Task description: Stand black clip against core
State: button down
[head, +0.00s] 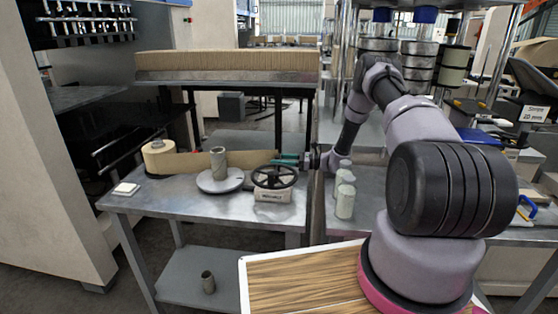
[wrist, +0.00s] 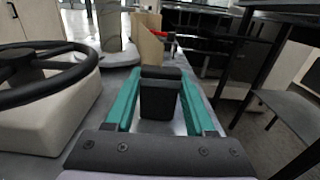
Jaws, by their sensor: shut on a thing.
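My gripper (head: 288,159) has teal fingers and is above the back of the metal table, behind the handwheel. In the wrist view the gripper (wrist: 160,78) is shut on the black clip (wrist: 160,100), a blocky dark piece between the fingers. The clip cannot be made out in the head view. The core (head: 218,163) is a grey-brown tube standing upright on a round grey plate (head: 220,184), left of my gripper. In the wrist view the core (wrist: 111,25) is ahead and left of the clip, apart from it.
A kraft roll (head: 158,157) stands at the table's left, with a brown paper strip (head: 252,158) stretching right behind the core. The handwheel (head: 273,177) on its pale box is close to my gripper. White bottles (head: 345,198) stand right. A white pad (head: 126,189) lies front left.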

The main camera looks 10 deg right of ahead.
jog(key=shift+s+f, duration=0.1)
jog(key=shift+f, duration=0.2)
